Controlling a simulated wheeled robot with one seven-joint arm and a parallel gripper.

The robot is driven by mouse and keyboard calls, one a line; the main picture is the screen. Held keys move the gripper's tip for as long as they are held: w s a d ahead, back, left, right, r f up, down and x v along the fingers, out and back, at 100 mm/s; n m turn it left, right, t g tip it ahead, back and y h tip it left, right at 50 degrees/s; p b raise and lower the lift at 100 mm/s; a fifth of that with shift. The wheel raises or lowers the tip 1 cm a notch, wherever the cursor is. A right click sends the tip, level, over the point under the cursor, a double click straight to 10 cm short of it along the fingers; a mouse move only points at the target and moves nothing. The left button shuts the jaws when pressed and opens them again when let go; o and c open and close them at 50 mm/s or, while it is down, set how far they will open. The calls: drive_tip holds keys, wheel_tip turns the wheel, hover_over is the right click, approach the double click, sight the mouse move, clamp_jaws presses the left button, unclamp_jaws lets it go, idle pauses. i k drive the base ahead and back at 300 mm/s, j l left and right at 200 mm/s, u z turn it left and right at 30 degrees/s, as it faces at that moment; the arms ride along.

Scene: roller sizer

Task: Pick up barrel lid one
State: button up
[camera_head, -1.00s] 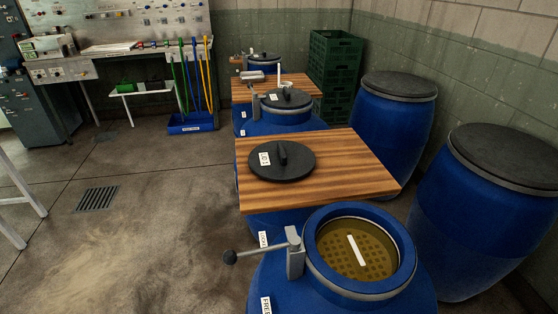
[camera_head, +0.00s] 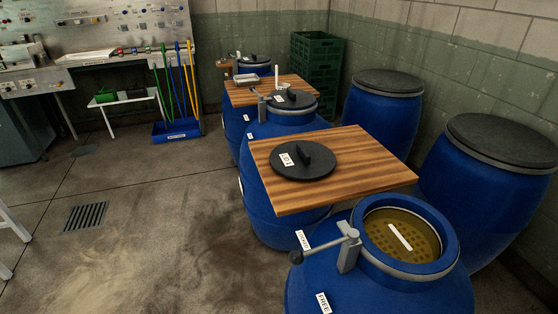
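A round black lid (camera_head: 303,160) with a raised bar handle and a white label lies flat on a wooden board (camera_head: 375,180). The label seems to read "LID 1". The board rests over the blue barrels. In front of it stands an open blue barrel (camera_head: 400,290) with a perforated yellowish disc and a white strip inside its mouth. A grey clamp with a black-knobbed lever (camera_head: 345,248) sits at its rim. Another black lid (camera_head: 293,100) sits on the barrel behind the board. My gripper is not in view.
Two closed blue barrels (camera_head: 380,118) (camera_head: 490,190) stand along the right wall. Green crates (camera_head: 315,70) are stacked at the back. A second wooden board (camera_head: 240,95) lies farther back. Open floor with a drain grate (camera_head: 86,216) is on the left.

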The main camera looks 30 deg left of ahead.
sight(300, 159)
drive_tip(key=j+u, duration=0.1)
drive_tip(key=j, duration=1.4)
drive_tip(key=i+j, duration=0.2)
drive_tip(key=j, duration=0.2)
drive_tip(key=i+j, duration=0.15)
drive_tip(key=j, duration=0.2)
drive_tip(key=i+j, duration=0.2)
drive_tip(key=j, duration=0.2)
drive_tip(key=i+j+u, duration=0.1)
drive_tip(key=j, duration=0.25)
drive_tip(key=i+j, duration=0.45)
drive_tip(key=j, duration=0.3)
drive_tip(key=i+j, duration=0.5)
drive_tip(key=i+u, duration=0.05)
drive_tip(key=i, duration=0.05)
